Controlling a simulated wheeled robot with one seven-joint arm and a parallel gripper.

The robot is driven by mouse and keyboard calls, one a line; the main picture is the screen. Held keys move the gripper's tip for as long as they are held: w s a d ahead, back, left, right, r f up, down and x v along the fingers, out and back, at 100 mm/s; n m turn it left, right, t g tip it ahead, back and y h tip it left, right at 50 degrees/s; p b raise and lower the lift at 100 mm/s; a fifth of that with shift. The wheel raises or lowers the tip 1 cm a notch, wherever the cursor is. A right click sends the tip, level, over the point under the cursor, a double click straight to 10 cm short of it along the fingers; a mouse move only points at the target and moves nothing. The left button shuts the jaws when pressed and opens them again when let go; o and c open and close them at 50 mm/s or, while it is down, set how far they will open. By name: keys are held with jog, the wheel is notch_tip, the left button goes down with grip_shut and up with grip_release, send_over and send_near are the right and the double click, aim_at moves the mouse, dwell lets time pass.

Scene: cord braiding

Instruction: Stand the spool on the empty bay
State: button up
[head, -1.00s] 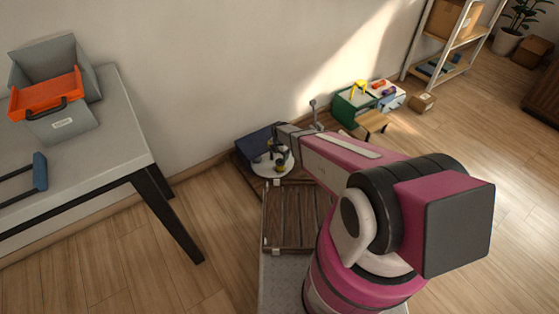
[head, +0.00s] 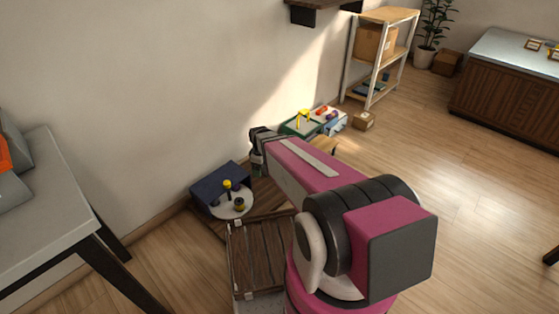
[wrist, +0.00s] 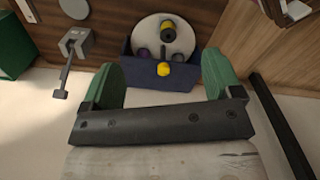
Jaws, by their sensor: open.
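A round white disc (head: 222,208) with small spools sits at the dark blue box (head: 204,190) in the head view. One spool has a yellow top (head: 227,187); another is dark with yellow (head: 239,203). In the wrist view the disc (wrist: 147,30) carries a yellow-and-dark spool (wrist: 168,33) and small purple parts, and a yellow piece (wrist: 163,70) shows at the box front. I cannot tell which spot is the empty bay. My gripper (wrist: 160,88) is open with nothing between its green fingers, apart from the spools. In the head view it (head: 258,168) hangs right of the disc.
A slatted dark wooden rack (head: 258,255) lies in front of the disc. A grey bracket (wrist: 78,42) stands beside the box in the wrist view. A grey table (head: 45,200) is at left. Green and white bins (head: 300,125) stand behind my arm.

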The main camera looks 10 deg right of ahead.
jog(key=s+d+r+m, duration=0.6)
jog(key=s+r+m, duration=0.3)
jog(key=r+m, duration=0.1)
jog(key=shift+d+r+m, duration=0.2)
jog(key=shift+r+m, duration=0.2)
jog(key=shift+r, duration=0.2)
